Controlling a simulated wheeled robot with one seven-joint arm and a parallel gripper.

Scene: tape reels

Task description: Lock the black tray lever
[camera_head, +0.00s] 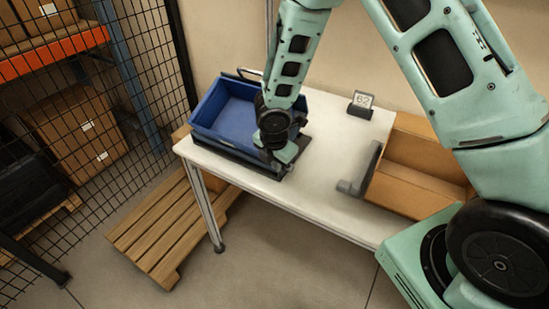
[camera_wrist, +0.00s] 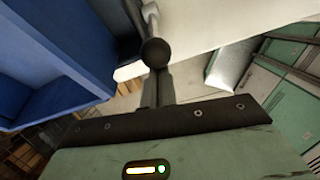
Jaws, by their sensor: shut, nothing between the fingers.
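The black tray (camera_head: 228,151) lies flat on the left part of the white table, under a blue bin (camera_head: 236,118). My gripper (camera_head: 276,163) is low at the tray's front right corner, beside the bin. In the wrist view, its closed fingers (camera_wrist: 158,90) are together with nothing between them. A black ball knob (camera_wrist: 155,52) on a light rod, apparently the tray lever, stands just beyond the fingertips. I cannot tell whether they touch. In the head view my arm hides the lever there.
A brown box (camera_head: 418,165) with a grey part (camera_head: 362,172) beside it is on the table's right. A "62" sign (camera_head: 362,101) stands at the back. The table (camera_head: 325,135) is clear between. A wooden pallet (camera_head: 165,230) and mesh fence lie left.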

